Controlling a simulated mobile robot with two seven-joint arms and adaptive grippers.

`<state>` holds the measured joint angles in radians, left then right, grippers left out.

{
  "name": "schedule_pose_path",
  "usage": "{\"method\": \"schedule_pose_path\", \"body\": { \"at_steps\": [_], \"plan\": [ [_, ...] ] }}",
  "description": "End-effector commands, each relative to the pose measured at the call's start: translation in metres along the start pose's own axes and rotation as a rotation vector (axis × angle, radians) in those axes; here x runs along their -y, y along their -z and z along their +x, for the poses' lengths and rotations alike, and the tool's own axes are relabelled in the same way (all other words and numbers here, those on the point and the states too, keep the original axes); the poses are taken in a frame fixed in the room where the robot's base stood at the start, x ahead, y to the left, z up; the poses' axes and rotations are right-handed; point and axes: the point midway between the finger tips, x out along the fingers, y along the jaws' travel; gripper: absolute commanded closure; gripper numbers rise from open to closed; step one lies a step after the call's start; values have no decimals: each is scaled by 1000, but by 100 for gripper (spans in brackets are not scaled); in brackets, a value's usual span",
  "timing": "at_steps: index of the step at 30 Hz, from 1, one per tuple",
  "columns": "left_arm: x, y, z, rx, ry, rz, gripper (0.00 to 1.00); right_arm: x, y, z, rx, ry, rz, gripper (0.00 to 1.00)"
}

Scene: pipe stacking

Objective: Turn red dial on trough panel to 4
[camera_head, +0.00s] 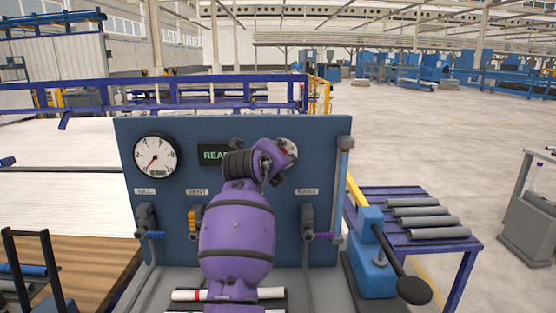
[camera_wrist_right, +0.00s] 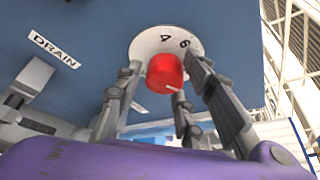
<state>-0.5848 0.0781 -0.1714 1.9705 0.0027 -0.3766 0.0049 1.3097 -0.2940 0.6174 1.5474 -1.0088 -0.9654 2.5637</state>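The red dial (camera_wrist_right: 165,74) sits on a round white plate (camera_wrist_right: 150,42) on the blue panel. The plate shows the digits 4 and 6 above the knob. A white mark on the knob faces its lower right edge. My right gripper (camera_wrist_right: 163,72) is open around the dial, fingers on both sides with small gaps; contact cannot be told. In the head view my right gripper (camera_head: 277,160) is at the upper right of the blue trough panel (camera_head: 330,215) and covers most of the dial plate (camera_head: 288,146). My left gripper is not in view.
The panel also carries a gauge (camera_head: 155,160) and a partly covered display (camera_head: 212,155). Valves with coloured handles stand below, one at left (camera_head: 148,220) and one at right (camera_head: 308,222). Grey pipes (camera_head: 425,211) lie on a blue table at right.

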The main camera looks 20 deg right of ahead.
Motion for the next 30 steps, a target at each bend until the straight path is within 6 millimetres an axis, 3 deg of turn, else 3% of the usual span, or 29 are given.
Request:
{"method": "schedule_pose_path", "body": {
  "at_steps": [1, 6, 17, 30],
  "plan": [
    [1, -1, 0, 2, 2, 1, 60, 0, 0, 0, 0, 0, 0, 75],
    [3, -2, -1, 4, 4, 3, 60, -1, 0, 0, 0, -2, -1, 97],
    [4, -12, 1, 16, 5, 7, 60, -6, 3, 1, -3, 18, -62, 97],
    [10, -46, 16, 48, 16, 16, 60, -14, 10, 5, -6, 147, -388, 97]
  ]
}}
